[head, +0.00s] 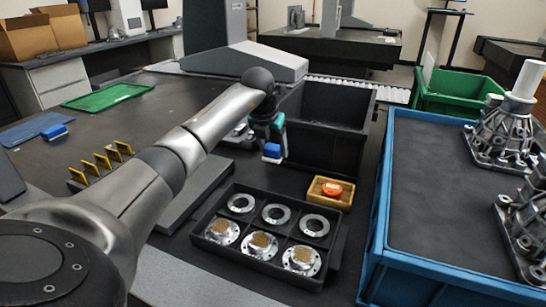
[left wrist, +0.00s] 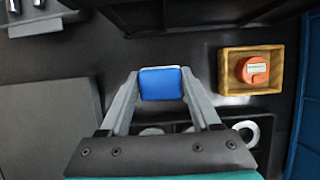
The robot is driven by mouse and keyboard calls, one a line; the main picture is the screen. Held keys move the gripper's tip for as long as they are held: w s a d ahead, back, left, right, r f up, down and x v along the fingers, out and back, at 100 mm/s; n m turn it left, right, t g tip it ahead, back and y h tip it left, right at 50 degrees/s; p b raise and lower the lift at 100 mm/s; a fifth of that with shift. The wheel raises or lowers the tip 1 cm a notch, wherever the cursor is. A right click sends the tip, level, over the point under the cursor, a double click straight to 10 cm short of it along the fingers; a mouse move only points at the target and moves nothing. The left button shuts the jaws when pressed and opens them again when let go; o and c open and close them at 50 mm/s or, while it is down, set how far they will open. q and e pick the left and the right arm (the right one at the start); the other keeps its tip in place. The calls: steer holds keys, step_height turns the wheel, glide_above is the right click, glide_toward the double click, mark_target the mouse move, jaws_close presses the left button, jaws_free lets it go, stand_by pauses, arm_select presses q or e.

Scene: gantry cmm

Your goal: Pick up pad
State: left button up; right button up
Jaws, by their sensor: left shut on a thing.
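A blue pad (head: 272,152) is held by my left gripper (head: 270,143), in the air above the dark table in front of a black bin. In the left wrist view the blue pad (left wrist: 161,84) sits between the two grey fingers of my left gripper (left wrist: 161,88), which press on its sides. Another blue pad (head: 54,131) lies at the far left of the table, on or beside a blue mat. My right gripper is not in either view.
A black bin (head: 325,125) stands behind the held pad. A wooden box (head: 330,192) with an orange round item is to its right. A black tray (head: 220,250) of metal rings and flanges is in front. A blue crate (head: 440,200) with castings stands at the right.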

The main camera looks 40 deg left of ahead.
mark_target(273, 146)
arm_select(q)
step_height(273, 146, up, 9)
steer(key=p, duration=0.3)
steer(key=shift+r, duration=0.15)
steer(key=shift+r+p, duration=0.45)
steer(key=shift+r, duration=0.8)
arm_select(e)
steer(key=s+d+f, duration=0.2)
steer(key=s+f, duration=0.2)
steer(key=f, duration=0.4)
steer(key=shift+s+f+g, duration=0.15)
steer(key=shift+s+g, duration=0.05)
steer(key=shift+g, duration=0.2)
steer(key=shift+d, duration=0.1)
